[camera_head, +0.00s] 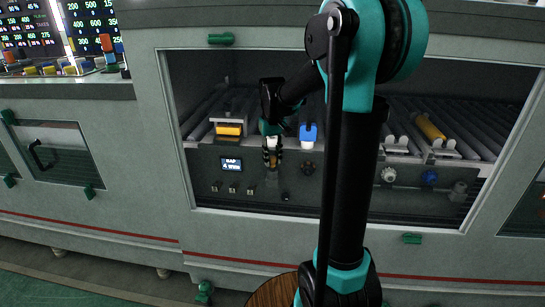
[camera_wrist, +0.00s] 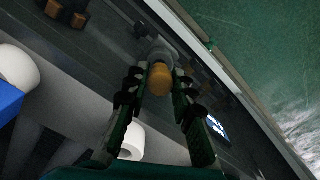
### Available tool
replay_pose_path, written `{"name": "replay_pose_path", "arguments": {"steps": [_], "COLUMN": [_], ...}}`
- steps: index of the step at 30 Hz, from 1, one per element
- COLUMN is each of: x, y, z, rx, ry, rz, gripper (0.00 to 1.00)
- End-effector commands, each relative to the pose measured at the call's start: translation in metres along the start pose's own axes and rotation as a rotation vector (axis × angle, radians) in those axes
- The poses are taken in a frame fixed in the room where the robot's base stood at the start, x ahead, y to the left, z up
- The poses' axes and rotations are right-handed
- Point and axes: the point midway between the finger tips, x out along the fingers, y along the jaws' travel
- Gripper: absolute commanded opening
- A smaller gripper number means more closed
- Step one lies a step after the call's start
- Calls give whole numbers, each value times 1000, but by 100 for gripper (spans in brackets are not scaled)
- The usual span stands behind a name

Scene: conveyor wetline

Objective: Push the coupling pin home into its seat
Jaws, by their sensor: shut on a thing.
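The coupling pin appears to be the piece with the orange rounded end (camera_wrist: 159,80), between my fingertips in the wrist view. Its far side meets a grey round collar (camera_wrist: 158,50) on the dark panel. How deep it sits there is hidden. My gripper (camera_wrist: 158,84) is shut on the orange end, one dark finger on each side. In the head view my gripper (camera_head: 272,158) reaches down in front of the panel inside the left part of the bay. The pin is mostly hidden there by the fingers.
A small lit display (camera_head: 231,163) is left of my gripper. A yellow block (camera_head: 229,129) sits above it, and a blue-and-white part (camera_head: 308,133) stands to the right. A yellow cylinder (camera_head: 430,127) lies on the right rollers. The bay's lower frame (camera_head: 320,222) runs below.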

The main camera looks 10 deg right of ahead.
Motion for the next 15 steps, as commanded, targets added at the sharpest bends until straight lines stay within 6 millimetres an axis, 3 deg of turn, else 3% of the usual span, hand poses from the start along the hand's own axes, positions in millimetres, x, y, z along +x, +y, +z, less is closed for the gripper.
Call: {"name": "replay_pose_path", "arguments": {"steps": [15], "x": [12], "y": [0], "z": [0], "rx": [0], "ry": [0], "rz": [0], "gripper": [0]}}
